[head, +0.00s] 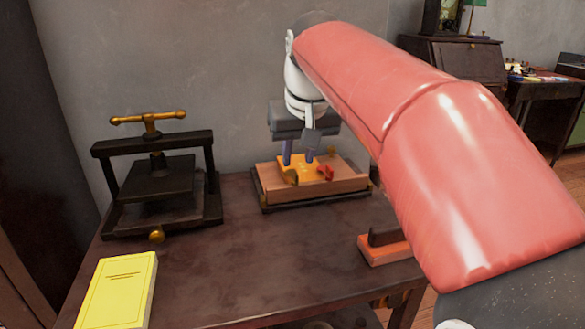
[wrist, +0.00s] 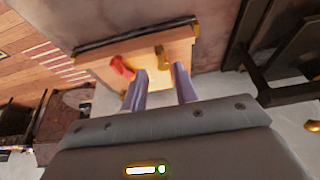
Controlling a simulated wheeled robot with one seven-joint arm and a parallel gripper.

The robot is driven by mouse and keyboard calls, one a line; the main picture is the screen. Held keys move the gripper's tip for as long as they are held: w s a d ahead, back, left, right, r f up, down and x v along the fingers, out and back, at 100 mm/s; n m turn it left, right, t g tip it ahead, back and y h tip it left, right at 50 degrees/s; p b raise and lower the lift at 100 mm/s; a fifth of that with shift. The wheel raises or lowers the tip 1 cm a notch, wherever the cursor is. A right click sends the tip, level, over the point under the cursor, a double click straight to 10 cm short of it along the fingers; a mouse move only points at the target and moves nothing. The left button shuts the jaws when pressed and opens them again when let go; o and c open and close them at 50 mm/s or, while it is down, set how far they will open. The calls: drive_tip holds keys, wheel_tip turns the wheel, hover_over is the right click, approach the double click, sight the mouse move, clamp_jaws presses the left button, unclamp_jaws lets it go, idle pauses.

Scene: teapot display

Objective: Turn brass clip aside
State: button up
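A wooden board (head: 310,184) lies on the dark table with an orange-yellow plate or sheet (head: 299,167) on it. A brass clip (head: 290,178) sits at the front left of the sheet; in the wrist view the clip (wrist: 162,56) shows just beyond the fingertips, between their lines. A red clip-like piece (head: 325,173) is to its right, and it also shows in the wrist view (wrist: 121,66). A second small brass piece (head: 331,151) stands farther back. My gripper (head: 299,160) points down over the board, fingers apart and empty; whether they touch the sheet is unclear.
A dark press (head: 158,190) with a brass handle stands at left. A yellow book (head: 117,291) lies front left. A dark-handled orange block (head: 384,249) is at right, partly behind my arm. The table's front middle is clear; a wall is close behind.

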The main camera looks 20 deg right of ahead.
sight(296, 173)
drive_tip(key=shift+x, duration=2.1)
clamp_jaws()
